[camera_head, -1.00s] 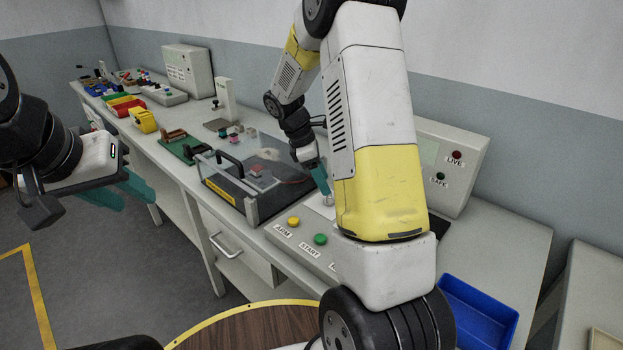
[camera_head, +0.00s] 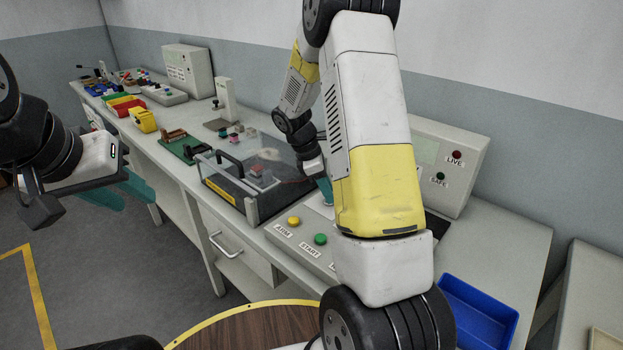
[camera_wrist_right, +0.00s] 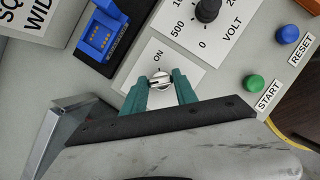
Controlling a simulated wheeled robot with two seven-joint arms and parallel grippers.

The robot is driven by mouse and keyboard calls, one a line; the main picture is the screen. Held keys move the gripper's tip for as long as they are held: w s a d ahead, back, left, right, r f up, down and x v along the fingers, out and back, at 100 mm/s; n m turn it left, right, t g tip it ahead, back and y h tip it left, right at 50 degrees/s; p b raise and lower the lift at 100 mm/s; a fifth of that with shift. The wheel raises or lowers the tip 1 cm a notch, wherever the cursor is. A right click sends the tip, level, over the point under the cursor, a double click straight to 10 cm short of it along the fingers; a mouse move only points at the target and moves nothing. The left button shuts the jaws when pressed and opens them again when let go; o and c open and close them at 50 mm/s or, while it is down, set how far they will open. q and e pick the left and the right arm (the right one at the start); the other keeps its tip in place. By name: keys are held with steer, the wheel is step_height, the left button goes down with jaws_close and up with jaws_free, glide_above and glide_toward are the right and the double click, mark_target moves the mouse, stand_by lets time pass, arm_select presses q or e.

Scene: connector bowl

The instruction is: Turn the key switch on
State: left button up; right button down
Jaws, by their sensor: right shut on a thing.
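The key switch (camera_wrist_right: 160,80) shows in the right wrist view as a round silver knob on a white plate marked ON. My right gripper (camera_wrist_right: 161,86) has its teal fingers closed on either side of the knob. In the head view my right gripper (camera_head: 325,190) is over the control panel, mostly hidden behind my own arm, and the key switch is largely hidden there. My left gripper (camera_head: 125,190) is off to the left over the floor, away from the bench; its teal fingers show, but the gap between them is unclear.
The panel carries a yellow button (camera_head: 294,221), a green START button (camera_head: 320,239), a blue RESET button (camera_wrist_right: 288,35) and a black VOLT dial (camera_wrist_right: 207,10). A clear-lidded box (camera_head: 225,192) stands left of the panel. A blue tray (camera_head: 480,312) lies at the right.

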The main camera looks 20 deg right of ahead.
steer(key=m, duration=0.2)
steer(key=m+g+y, duration=0.1)
steer(key=m, duration=0.1)
steer(key=shift+w+m+g, duration=0.15)
steer(key=shift+m+g, duration=0.15)
steer(key=shift+m, duration=0.1)
steer(key=m, duration=0.2)
steer(key=m+g+y, duration=0.1)
steer(key=m, duration=0.1)
steer(key=shift+w+d+m, duration=0.1)
steer(key=shift+d+m, duration=0.05)
steer(key=shift+m, duration=0.15)
steer(key=m+y, duration=0.1)
steer(key=m, duration=0.1)
steer(key=m+y, duration=0.1)
steer(key=m, duration=0.1)
steer(key=shift+d+g, duration=0.15)
steer(key=shift+g, duration=0.15)
steer(key=shift+m+y, duration=0.7)
steer(key=shift+m, duration=1.4)
steer(key=c, duration=1)
jaws_free()
steer(key=shift+o, duration=0.2)
